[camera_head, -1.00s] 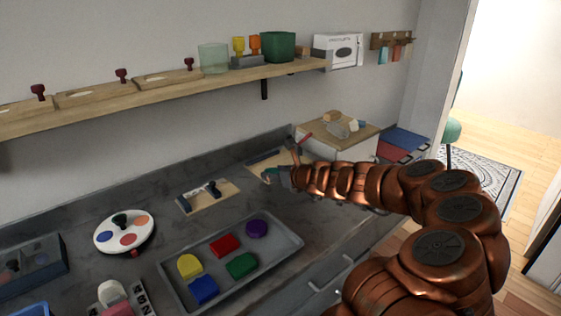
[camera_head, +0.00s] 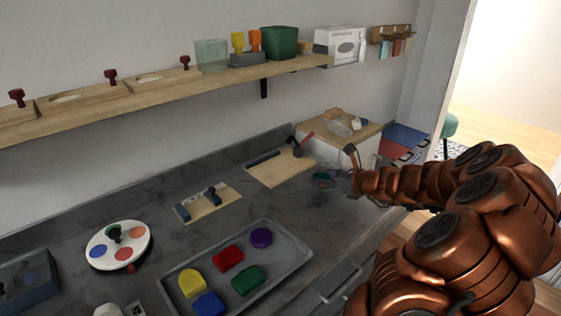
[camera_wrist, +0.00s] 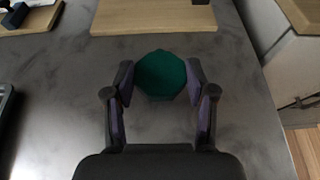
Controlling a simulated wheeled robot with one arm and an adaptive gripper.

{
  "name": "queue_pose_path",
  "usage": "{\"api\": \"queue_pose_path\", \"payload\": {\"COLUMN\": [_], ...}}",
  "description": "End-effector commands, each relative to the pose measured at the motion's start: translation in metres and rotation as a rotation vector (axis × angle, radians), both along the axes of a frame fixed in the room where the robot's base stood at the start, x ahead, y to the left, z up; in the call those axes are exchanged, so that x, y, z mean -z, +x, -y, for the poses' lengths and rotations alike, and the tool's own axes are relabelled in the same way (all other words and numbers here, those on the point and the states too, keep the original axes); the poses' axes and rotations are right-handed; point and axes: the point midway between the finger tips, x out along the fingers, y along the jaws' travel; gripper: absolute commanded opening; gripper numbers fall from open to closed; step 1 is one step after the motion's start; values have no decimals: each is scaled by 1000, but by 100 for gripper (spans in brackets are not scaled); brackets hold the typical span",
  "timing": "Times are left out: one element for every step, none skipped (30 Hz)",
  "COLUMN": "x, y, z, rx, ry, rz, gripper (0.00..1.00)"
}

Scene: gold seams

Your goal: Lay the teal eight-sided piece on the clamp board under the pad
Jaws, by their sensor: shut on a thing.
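My gripper (camera_wrist: 160,78) is shut on the teal eight-sided piece (camera_wrist: 162,74), with a finger on each side of it. In the head view the piece (camera_head: 322,176) appears small and dark at the tip of my arm, just right of the clamp board. The clamp board (camera_head: 278,172) is a pale wooden board with a dark bar along its back left edge and a red-handled clamp (camera_head: 303,141) at its back right. The board (camera_wrist: 155,18) also shows in the wrist view, ahead of the piece and apart from it. The pad under the clamp is too small to make out.
A second wooden board with dark fittings (camera_head: 207,204) lies to the left. A grey tray (camera_head: 290,262) with several coloured pieces is in front. A box-like stand (camera_head: 322,150) with loose items is behind right. Bare counter lies between board and tray.

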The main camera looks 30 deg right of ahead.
Motion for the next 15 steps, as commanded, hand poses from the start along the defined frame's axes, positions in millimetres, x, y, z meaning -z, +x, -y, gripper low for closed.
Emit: {"api": "queue_pose_path", "payload": {"x": [-1,-1,-1,-1,-1,-1,-1,-1,-1,-1,-1,0,0,0,0], "y": [-4,-5,-5,-5,-3,0,4,8,15,20,25,32,37,43,50], "z": [2,3,3,3,2,2,1,-1,-2,-3,-4,-5,-5,-6,-7], "rx": [1,0,0,-1,-2,-4,-5,-7,-6,-8,-8,-8,-7,-7,-6], "ry": [0,0,0,1,1,1,0,0,0,0,0,1,2,1,1], "rz": [0,1,1,1,1,1,1,1,0,0,-1,-1,-1,-2,-2], "gripper": [12,12,12,12,12,12,12,12,12,12,12,12,12,12,12]}}
